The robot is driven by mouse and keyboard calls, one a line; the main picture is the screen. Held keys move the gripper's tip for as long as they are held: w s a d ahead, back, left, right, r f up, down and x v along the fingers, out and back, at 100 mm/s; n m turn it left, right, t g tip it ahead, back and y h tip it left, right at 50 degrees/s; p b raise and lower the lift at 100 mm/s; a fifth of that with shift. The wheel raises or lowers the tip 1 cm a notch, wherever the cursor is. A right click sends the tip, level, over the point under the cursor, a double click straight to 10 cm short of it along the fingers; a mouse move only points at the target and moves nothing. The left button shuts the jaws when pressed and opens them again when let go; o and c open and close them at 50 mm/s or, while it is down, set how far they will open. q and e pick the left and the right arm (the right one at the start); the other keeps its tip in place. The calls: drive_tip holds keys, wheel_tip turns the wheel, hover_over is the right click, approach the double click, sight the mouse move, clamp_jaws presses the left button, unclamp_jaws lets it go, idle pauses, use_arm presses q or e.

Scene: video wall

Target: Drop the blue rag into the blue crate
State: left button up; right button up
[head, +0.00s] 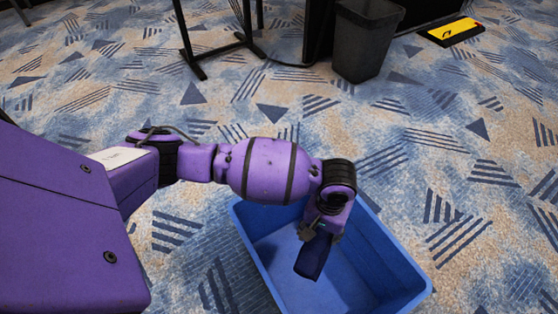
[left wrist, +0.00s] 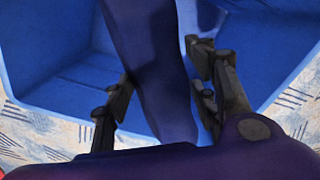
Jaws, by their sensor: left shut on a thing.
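The blue rag (head: 312,258) is dark blue and hangs from my left gripper (head: 318,232) over the open blue crate (head: 388,262). In the left wrist view the rag (left wrist: 155,65) runs as a long dark strip between the two black fingers of my left gripper (left wrist: 160,88), which is shut on it. The crate (left wrist: 60,35) shows behind and below the rag in that view. The crate stands on the carpet and the part of its floor that shows is bare. Whether the rag's lower end touches the crate cannot be told. My right gripper is out of view.
A dark waste bin (head: 366,40) stands at the back. Dark metal legs (head: 190,45) of furniture are at the top, left of the bin. A yellow and black box (head: 450,31) lies at the back right. The patterned carpet (head: 460,170) right of the crate is clear.

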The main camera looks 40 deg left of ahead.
use_arm(q)
drive_tip(key=shift+w+f, duration=0.15)
drive_tip(key=shift+f, duration=0.15)
drive_tip(key=shift+r, duration=0.1)
drive_tip(key=o, duration=1.3)
wheel_tip(320, 180, up, 12)
